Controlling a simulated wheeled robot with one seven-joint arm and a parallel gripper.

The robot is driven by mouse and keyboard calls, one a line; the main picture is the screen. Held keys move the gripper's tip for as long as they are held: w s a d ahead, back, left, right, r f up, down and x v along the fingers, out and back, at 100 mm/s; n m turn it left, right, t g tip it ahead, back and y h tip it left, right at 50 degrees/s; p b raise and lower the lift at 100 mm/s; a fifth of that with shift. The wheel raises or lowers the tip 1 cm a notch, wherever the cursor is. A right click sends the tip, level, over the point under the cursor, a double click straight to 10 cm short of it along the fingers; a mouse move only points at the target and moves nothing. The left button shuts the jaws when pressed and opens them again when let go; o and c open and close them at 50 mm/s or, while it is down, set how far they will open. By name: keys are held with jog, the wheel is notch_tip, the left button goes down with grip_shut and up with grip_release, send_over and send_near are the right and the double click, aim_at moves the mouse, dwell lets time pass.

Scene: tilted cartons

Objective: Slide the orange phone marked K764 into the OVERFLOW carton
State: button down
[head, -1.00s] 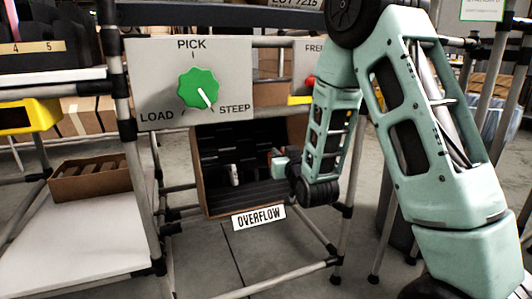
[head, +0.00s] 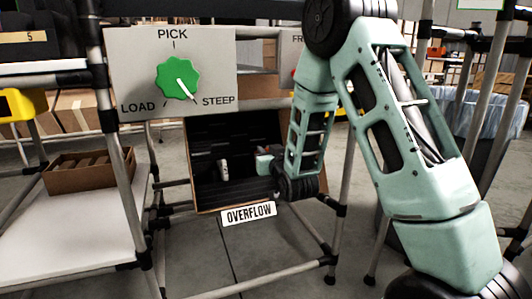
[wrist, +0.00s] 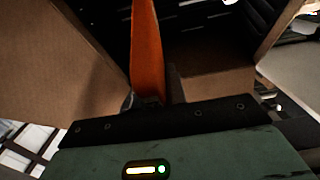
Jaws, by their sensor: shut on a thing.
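The OVERFLOW carton (head: 196,192) is a tilted brown box with a dark, slotted interior, above its OVERFLOW label (head: 248,213). My gripper (head: 260,166) is at the right part of its mouth in the head view. In the wrist view my gripper (wrist: 150,92) is shut on an orange phone (wrist: 148,45), seen edge-on and pointing into the carton. Brown carton walls (wrist: 85,80) stand on both sides of it, apart from the phone. The K764 mark is not visible. The phone cannot be made out in the head view.
A small pale item (head: 224,168) stands inside the carton, left of my gripper. A panel with a green dial (head: 177,77) hangs above, its pointer toward STEEP. Rack posts (head: 118,170) flank the carton. A brown box (head: 90,170) sits on the white shelf at left.

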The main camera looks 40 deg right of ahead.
jog(key=shift+f, duration=0.15)
dwell(0.5)
jog(key=shift+w+f, duration=0.15)
jog(key=shift+w, duration=0.2)
jog(key=shift+w+d+f+b, duration=0.1)
jog(key=shift+w+b, duration=0.1)
jog(key=shift+b, duration=0.1)
jog(key=shift+w+d+f+b, duration=0.15)
jog(key=shift+w+f, duration=0.1)
jog(key=shift+w, duration=0.25)
jog(key=shift+w+d+f+b, duration=0.15)
jog(key=shift+w+f, duration=0.05)
jog(key=shift+w, duration=0.3)
jog(key=shift+w, duration=0.1)
dwell(0.5)
jog(key=shift+w+d+f+b, duration=0.2)
jog(key=shift+w+f+b, duration=0.1)
jog(key=shift+w, duration=0.25)
jog(key=shift+w+d+f+b, duration=0.15)
jog(key=shift+w+f, duration=0.15)
jog(key=shift+w, duration=0.25)
jog(key=shift+w, duration=0.1)
